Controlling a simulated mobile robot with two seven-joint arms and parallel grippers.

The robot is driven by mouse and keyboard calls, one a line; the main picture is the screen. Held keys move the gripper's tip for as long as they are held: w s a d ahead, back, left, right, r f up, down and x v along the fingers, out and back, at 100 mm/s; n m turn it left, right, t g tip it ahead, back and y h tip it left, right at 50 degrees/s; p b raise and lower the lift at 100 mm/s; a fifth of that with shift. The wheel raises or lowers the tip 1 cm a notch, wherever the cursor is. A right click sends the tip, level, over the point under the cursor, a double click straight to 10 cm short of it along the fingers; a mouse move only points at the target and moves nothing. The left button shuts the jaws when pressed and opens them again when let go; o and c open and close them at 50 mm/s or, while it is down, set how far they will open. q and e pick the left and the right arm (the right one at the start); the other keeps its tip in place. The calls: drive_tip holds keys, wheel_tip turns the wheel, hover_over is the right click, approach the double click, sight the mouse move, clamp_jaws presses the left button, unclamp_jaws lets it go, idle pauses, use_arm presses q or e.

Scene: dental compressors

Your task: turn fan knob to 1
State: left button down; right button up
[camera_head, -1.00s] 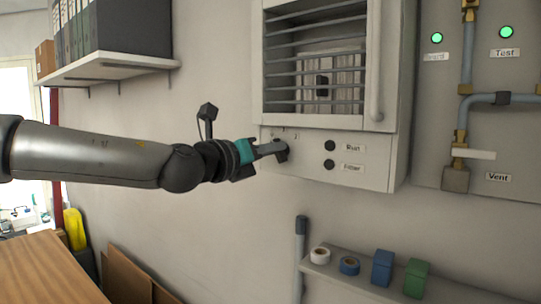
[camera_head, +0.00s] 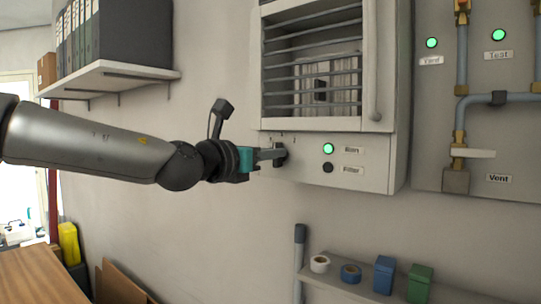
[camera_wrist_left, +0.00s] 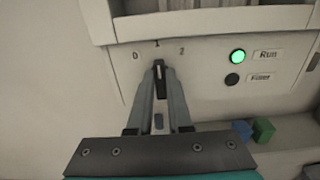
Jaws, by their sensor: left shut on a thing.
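The fan knob (camera_wrist_left: 160,84) is a small dark knob with a pale pointer on the lower panel of the white wall cabinet (camera_head: 350,178). In the left wrist view its pointer faces up to the middle mark, between the 0 and the 2. My left gripper (camera_head: 276,155) is shut on the knob, a finger on each side, and hides most of it in the head view. The Run light (camera_head: 328,148) glows green; the Filter light (camera_head: 327,168) below it is dark. My right gripper is not in view.
A barred vent (camera_head: 315,70) with a vertical handle is above the panel. Pipes (camera_head: 463,100) and two green lights are at the right. A small shelf (camera_head: 335,276) with tape rolls and blue and green boxes is below. A binder shelf (camera_head: 110,78) hangs at the upper left.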

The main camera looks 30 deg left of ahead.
use_arm(q)
drive_tip(key=c, duration=0.8)
unclamp_jaws()
drive_tip(key=shift+c, duration=0.2)
drive_tip(key=s+a+b, duration=0.1)
drive_tip(key=s+b, duration=0.2)
drive_tip(key=s, duration=1.2)
drive_tip(key=shift+b, duration=0.4)
drive_tip(key=shift+s+a, duration=0.1)
